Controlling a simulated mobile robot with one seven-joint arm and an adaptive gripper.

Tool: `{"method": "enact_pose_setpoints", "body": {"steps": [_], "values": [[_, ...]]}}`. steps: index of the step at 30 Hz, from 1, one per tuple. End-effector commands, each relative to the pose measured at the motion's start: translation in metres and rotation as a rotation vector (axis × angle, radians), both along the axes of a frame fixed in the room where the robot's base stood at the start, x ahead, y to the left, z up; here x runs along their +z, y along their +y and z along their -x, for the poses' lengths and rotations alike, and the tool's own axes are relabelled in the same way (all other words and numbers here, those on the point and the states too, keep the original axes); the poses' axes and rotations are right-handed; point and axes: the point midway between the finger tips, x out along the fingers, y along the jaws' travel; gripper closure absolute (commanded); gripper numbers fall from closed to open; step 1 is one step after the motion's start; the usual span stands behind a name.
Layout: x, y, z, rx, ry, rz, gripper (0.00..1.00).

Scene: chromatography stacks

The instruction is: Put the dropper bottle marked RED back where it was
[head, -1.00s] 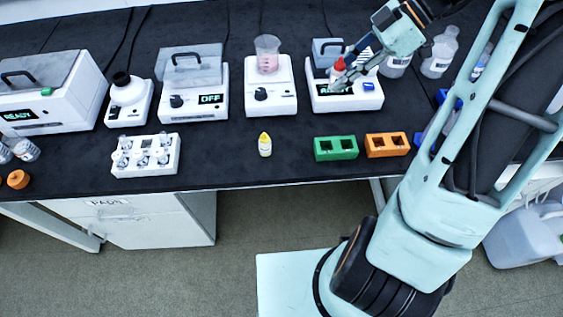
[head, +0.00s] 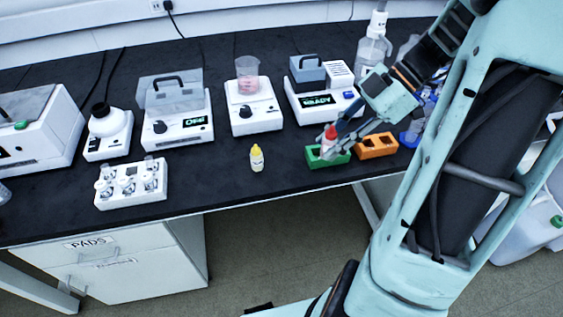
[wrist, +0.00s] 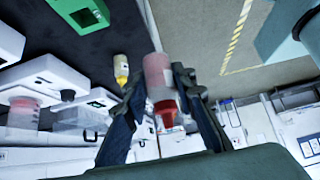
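My gripper (wrist: 162,115) is shut on a small bottle (wrist: 158,75) with a red cap; in the wrist view the fingers flank it, with the cap toward the camera. Its mark is not readable.
An orange holder (head: 377,146) stands right of the green one, and blue items (head: 410,137) beyond it. A yellow-capped bottle (head: 256,158) stands to the left. White devices, including one marked READY (head: 320,102), line the back. The bench's front edge is close.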

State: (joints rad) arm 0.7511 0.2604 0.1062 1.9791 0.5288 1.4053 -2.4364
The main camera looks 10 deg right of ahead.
Motion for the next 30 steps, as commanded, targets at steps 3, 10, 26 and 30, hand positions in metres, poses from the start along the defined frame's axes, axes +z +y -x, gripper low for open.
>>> {"method": "enact_pose_setpoints", "body": {"steps": [3, 10, 26, 30], "values": [[-0.013, 0.017, -0.021, 0.008, 0.001, -0.004, 0.79], [-0.039, 0.050, -0.068, 0.007, 0.002, -0.003, 0.79], [-0.095, 0.074, -0.106, 0.003, 0.002, -0.002, 0.79], [-0.118, 0.075, -0.106, 0.000, 0.004, -0.002, 0.79]]}}
